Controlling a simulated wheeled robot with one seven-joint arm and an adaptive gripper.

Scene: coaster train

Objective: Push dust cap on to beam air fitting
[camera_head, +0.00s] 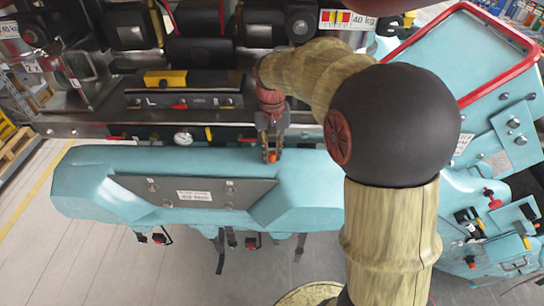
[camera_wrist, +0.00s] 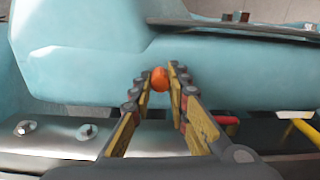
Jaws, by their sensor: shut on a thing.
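The small orange dust cap (camera_wrist: 160,79) is held between the fingertips of my gripper (camera_wrist: 159,80) in the wrist view. In the head view my gripper (camera_head: 271,156) points down in front of the light-blue beam (camera_head: 310,178), and the orange cap shows as a small spot between the fingers. My gripper is shut on the cap. The blue body lies just beyond the fingertips in the wrist view; I cannot tell whether the cap touches it. I cannot make out the air fitting for certain in either view.
A dark rail with a round gauge (camera_head: 183,138) and small red and yellow parts runs behind the beam. A red rod (camera_wrist: 226,120) and a yellow bar (camera_wrist: 302,129) stick out right of my fingers. A black control panel (camera_head: 185,101) stands above the rail.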

